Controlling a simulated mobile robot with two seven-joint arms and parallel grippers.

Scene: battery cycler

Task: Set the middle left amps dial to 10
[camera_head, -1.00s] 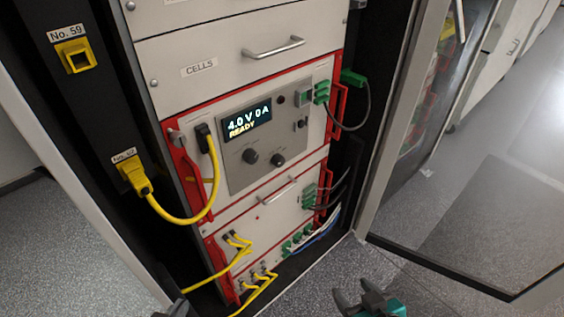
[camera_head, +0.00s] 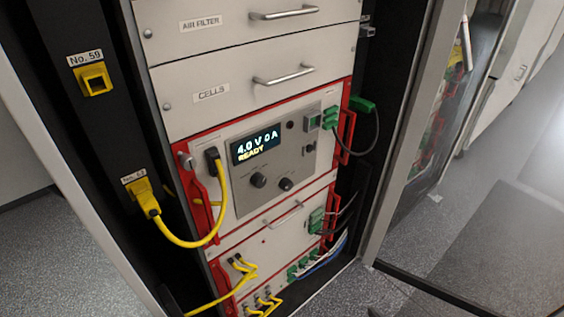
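The cycler panel (camera_head: 235,200) is a grey plate in a red-framed unit in the middle of the rack. Its display (camera_head: 255,145) reads "4.0 V 0 A" and "READY". Two dark round dials sit below the display: a left dial (camera_head: 258,180) and a right dial (camera_head: 286,184). Their markings are too small to read, so I cannot tell by label which one is amps. Nothing touches either dial. Neither of my grippers shows clearly; only a tiny dark sliver is at the bottom edge, right of centre.
A yellow cable (camera_head: 222,205) loops left of the panel to a yellow socket (camera_head: 140,190). Green connectors (camera_head: 331,118) with dark cables are on the right. An open glass door (camera_head: 440,140) stands at the right. Drawers with handles (camera_head: 283,76) are above. The space before the dials is clear.

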